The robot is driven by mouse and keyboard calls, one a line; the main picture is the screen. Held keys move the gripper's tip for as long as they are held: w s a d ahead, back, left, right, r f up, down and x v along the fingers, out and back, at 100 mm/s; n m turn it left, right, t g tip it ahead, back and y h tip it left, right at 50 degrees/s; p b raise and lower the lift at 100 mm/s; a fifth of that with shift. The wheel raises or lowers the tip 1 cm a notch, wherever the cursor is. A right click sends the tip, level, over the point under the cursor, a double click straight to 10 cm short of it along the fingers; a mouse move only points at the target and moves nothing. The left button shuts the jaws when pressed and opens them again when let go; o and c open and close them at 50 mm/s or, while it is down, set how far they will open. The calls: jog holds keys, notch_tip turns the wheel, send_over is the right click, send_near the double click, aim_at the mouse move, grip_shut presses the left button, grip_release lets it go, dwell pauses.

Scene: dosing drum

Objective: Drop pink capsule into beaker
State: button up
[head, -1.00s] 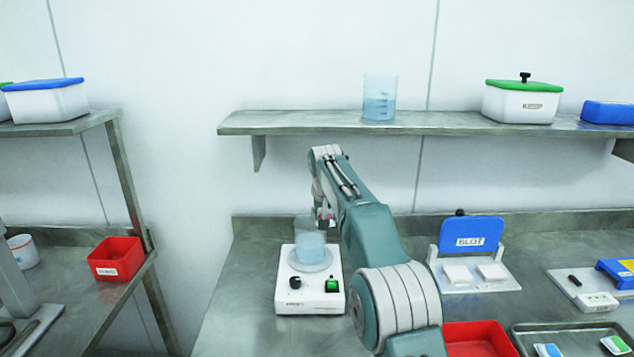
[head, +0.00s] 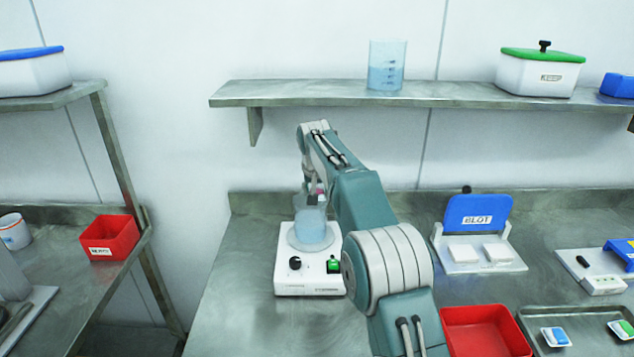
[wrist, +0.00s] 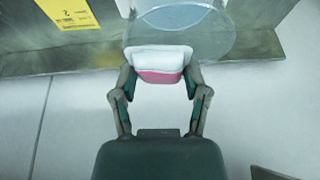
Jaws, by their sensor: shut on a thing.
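My gripper (wrist: 160,88) is shut on the pink capsule (wrist: 158,76), which shows a white upper part and a pink lower band between the fingers in the wrist view. In the head view my gripper (head: 315,196) is at the back rim of the beaker (head: 312,234). The beaker is clear, holds pale blue liquid and stands on a white stirrer (head: 308,275). The clear round outline of the beaker (wrist: 222,42) shows just beyond the capsule in the wrist view. Whether the capsule is over the beaker's opening, I cannot tell.
A second beaker (head: 386,68) with blue liquid stands on the wall shelf (head: 300,97) above. A blue BLOT stand (head: 478,215) and a red bin (head: 485,335) are to the right. Another red bin (head: 110,238) sits on the left table. The bench left of the stirrer is clear.

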jog(key=shift+a+f, duration=0.15)
jog(key=shift+f, duration=0.05)
jog(key=o, duration=1)
jog(key=shift+c, duration=0.2)
jog(key=v, duration=1.1)
jog(key=shift+s+r, duration=0.2)
jog(key=shift+r, duration=0.15)
